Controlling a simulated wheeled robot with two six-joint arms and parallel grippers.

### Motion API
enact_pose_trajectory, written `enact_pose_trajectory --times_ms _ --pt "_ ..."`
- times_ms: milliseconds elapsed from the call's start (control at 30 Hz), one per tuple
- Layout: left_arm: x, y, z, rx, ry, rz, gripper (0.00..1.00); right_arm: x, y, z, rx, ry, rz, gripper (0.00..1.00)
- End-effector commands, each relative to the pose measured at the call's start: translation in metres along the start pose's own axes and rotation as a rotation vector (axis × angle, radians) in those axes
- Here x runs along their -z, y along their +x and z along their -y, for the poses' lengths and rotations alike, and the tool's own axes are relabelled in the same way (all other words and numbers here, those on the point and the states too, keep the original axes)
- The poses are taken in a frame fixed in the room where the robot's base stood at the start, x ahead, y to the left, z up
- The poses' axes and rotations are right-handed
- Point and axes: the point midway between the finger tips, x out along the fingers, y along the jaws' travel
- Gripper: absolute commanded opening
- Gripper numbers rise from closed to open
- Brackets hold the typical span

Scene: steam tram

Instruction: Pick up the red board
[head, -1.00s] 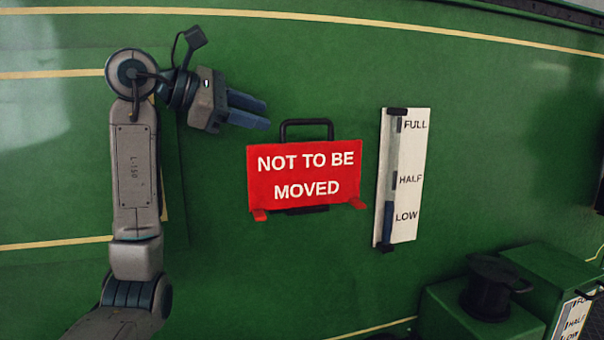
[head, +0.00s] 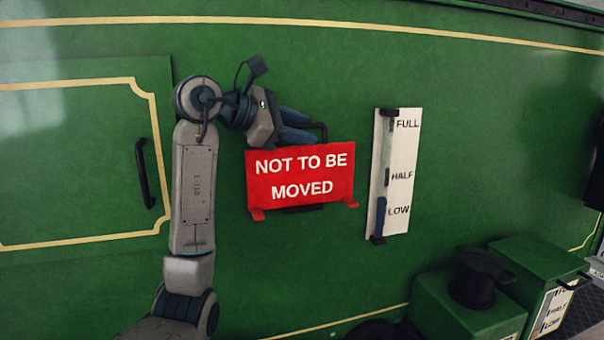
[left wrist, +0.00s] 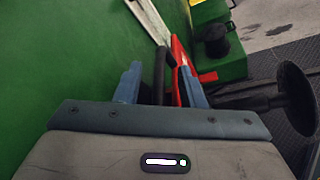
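The red board (head: 301,188), lettered NOT TO BE MOVED, is upright against the green tram side in the head view. A black handle (head: 324,131) stands up from its top edge. In the left wrist view the red board (left wrist: 178,62) shows edge-on, partly behind a finger. My left gripper (head: 311,128) is at the top of the board, its blue fingers by the handle. In the left wrist view the fingers of my left gripper (left wrist: 160,69) are apart, with the black handle (left wrist: 159,82) between them. My right gripper is not in view.
A white gauge board (head: 400,150) marked FULL, HALF, LOW is right of the red board. A door handle (head: 145,173) is on the left. Green boxes (head: 435,305) with a black cap are at lower right.

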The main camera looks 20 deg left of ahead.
Motion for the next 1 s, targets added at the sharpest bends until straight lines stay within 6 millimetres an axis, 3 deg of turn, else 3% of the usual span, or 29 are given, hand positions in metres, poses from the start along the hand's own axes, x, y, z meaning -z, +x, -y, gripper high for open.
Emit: enact_pose_trajectory --times_ms 33,200,233,1000 --pt "0.0002 -0.0001 0.0 0.0 0.0 0.0 0.36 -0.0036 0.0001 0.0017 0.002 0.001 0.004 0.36" --pt "0.0 -0.0003 0.0 0.0 0.0 0.0 0.03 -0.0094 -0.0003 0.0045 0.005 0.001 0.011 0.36" --pt "-0.0001 -0.0003 0.0 0.0 0.0 0.0 0.0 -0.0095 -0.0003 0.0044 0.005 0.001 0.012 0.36" --pt "-0.0007 -0.0008 -0.0002 -0.001 0.001 0.001 0.0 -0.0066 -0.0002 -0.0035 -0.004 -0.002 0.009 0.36"
